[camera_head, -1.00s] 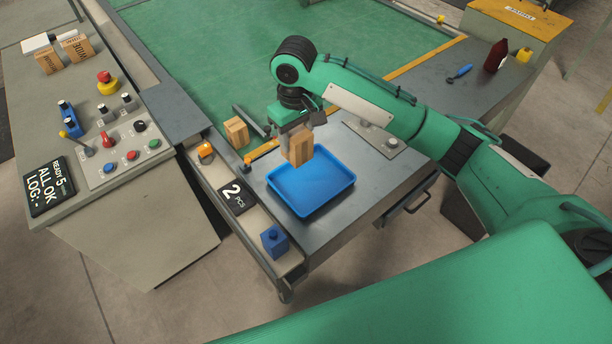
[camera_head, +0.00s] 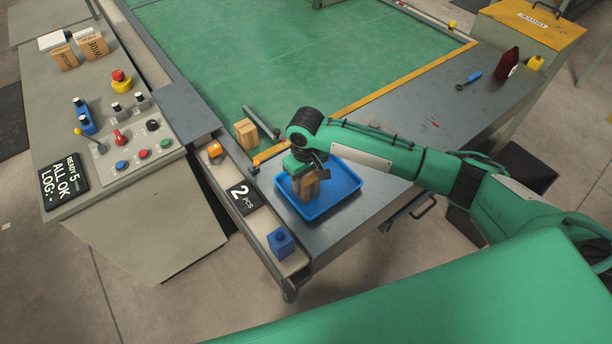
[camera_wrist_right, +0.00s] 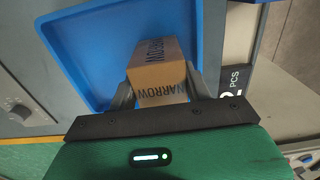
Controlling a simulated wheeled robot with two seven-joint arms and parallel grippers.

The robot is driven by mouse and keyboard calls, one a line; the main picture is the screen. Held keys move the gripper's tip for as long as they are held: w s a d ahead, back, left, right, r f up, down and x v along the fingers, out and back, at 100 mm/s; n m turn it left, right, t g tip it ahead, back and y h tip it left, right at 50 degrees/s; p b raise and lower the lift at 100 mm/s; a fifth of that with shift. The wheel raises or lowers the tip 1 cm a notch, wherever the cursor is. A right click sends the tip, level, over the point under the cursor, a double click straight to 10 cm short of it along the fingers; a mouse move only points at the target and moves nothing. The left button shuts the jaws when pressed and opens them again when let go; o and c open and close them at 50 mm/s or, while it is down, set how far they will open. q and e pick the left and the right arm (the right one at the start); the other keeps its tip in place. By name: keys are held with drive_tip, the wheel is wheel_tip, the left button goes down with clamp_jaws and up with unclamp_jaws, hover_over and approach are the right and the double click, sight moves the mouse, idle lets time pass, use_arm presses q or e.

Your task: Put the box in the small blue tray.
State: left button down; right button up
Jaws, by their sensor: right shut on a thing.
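The box (camera_head: 306,186) is a small brown carton. In the right wrist view the box (camera_wrist_right: 158,75) carries the word NARROW. The small blue tray (camera_head: 343,188) lies on the grey bench, and it also shows in the right wrist view (camera_wrist_right: 80,50). My right gripper (camera_head: 304,178) is shut on the box, with one finger on each side of it. The box is inside the tray's outline, at its left part, low down. I cannot tell whether its underside touches the tray floor. My left gripper is not in view.
Another brown carton (camera_head: 246,132) stands on the green surface behind the tray. A "2 PCS" sign (camera_head: 243,197) and a blue block (camera_head: 280,241) are left of the tray. A control console (camera_head: 120,140) fills the left. A red bottle (camera_head: 508,62) stands far right.

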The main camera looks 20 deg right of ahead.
drive_tip(key=shift+f, duration=0.1)
drive_tip(key=o, duration=0.9)
wheel_tip(320, 180, up, 12)
drive_tip(key=shift+r+b, duration=0.2)
drive_tip(key=shift+b, duration=0.8)
